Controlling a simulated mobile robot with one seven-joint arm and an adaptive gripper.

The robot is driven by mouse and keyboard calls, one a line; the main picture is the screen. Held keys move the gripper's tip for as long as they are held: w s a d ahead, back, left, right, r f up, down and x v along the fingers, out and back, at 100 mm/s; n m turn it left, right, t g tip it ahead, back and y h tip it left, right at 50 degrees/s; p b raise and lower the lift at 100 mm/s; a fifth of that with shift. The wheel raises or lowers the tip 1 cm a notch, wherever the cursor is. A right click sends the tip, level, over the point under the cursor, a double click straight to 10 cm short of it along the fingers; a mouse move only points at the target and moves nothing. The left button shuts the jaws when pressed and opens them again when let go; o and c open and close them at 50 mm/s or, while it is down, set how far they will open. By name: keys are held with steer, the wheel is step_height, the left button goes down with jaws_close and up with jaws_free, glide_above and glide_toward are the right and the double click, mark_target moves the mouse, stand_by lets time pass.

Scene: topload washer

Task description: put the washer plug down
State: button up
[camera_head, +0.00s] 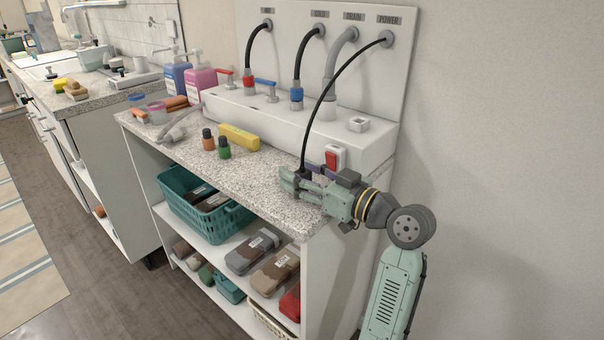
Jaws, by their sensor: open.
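The black power cable (318,105) hangs from the port marked POWER (386,39) and curves down to the right end of the speckled counter. The washer plug (302,171), dark and small, is at its lower end by my gripper (286,180). My gripper is open, low over the counter near its front right, pointing left. The gripper partly hides the plug, and I cannot tell whether they touch or whether the plug rests on the counter.
A white ledge with a red switch (335,158) and a white socket (358,124) stands behind. A yellow box (240,137) and orange-capped (208,139) and green-capped bottles (224,148) stand left. Clear counter (245,176) lies between. A teal basket (190,200) sits below.

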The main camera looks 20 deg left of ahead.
steer(key=shift+r, duration=0.3)
steer(key=b+v, duration=0.2)
steer(key=v, duration=1)
